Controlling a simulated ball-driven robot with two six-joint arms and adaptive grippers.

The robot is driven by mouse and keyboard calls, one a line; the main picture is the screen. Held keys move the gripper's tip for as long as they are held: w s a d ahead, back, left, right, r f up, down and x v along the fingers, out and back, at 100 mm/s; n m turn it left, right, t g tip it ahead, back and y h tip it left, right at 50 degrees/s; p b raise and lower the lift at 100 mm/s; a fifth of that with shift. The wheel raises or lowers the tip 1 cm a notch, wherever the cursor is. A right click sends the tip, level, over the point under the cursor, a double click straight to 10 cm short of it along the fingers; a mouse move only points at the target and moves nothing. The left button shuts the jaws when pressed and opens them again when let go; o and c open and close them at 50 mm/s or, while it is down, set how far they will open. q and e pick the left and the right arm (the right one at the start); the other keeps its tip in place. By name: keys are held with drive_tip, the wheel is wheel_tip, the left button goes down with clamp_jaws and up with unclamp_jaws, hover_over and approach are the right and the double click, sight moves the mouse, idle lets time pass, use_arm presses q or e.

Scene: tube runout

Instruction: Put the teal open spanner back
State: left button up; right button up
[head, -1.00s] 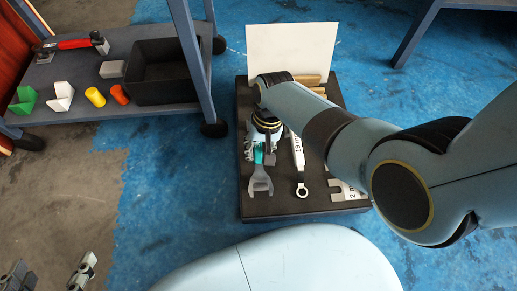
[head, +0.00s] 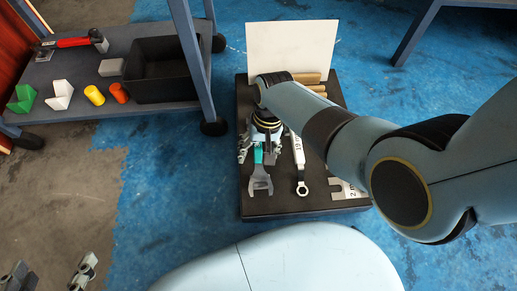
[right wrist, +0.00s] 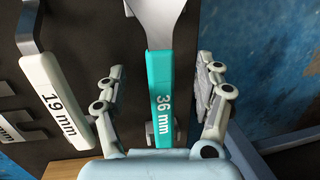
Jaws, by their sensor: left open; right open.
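The teal open spanner (head: 261,180), with a grey open jaw, lies on the dark tool board (head: 290,206), jaw toward me. In the right wrist view its teal handle (right wrist: 161,75) reads "36 mm". My right gripper (head: 260,152) is over the handle, with its fingers open on either side and a gap to the handle on both sides. In the right wrist view a small grey block (right wrist: 153,134) shows by the handle's end. The palm hides what lies below it. My left gripper (head: 55,265) is open and empty at the lower left, away from the board.
A white-handled 19 mm ring spanner (head: 300,170) lies just right of the teal one. A white panel (head: 291,48) stands behind the board. A shelf cart (head: 60,105) holds a black bin (head: 163,80) and small objects.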

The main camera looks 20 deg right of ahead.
idle(0.5)
drive_tip(key=shift+w+d+r+p, duration=0.1)
drive_tip(key=shift+d+r+p, duration=0.1)
drive_tip(key=shift+r+p, duration=0.8)
drive_tip(key=shift+w+d+r+p, duration=0.1)
drive_tip(key=shift+d+r+p, duration=0.05)
drive_tip(key=shift+r+p, duration=0.8)
drive_tip(key=shift+d+r+p, duration=0.2)
drive_tip(key=shift+r+p, duration=0.7)
drive_tip(key=shift+r, duration=0.15)
use_arm(q)
wheel_tip(320, 180, up, 7)
drive_tip(key=w+t, duration=0.1)
drive_tip(key=w, duration=0.1)
